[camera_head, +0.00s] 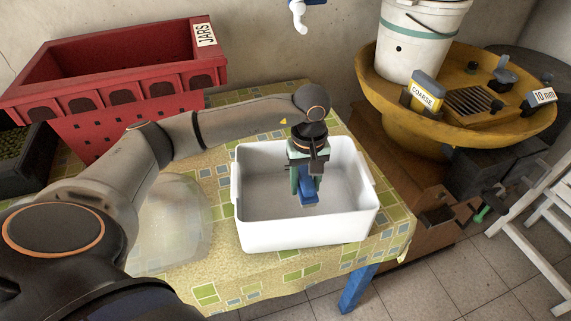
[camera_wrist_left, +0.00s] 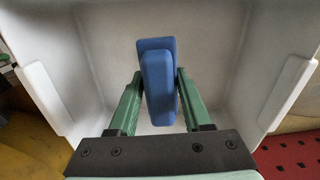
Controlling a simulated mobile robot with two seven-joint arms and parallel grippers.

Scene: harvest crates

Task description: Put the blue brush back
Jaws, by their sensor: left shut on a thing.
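The blue brush (camera_head: 308,193) is between the green fingers of my left gripper (camera_head: 304,178), which is shut on it. Gripper and brush are over the inside of the white tub (camera_head: 300,236), seemingly below its rim. In the left wrist view the brush (camera_wrist_left: 158,82) stands between the two fingertips, with the tub's walls (camera_wrist_left: 60,72) around it. I cannot tell whether the brush touches the tub floor. My right gripper is not in view.
The tub stands on a table with a yellow patterned cloth (camera_head: 235,290). A red crate labelled JARS (camera_head: 130,85) is behind left, and a clear container (camera_head: 172,225) is left of the tub. A yellow basin (camera_head: 420,130) with a white bucket (camera_head: 415,45) is at right.

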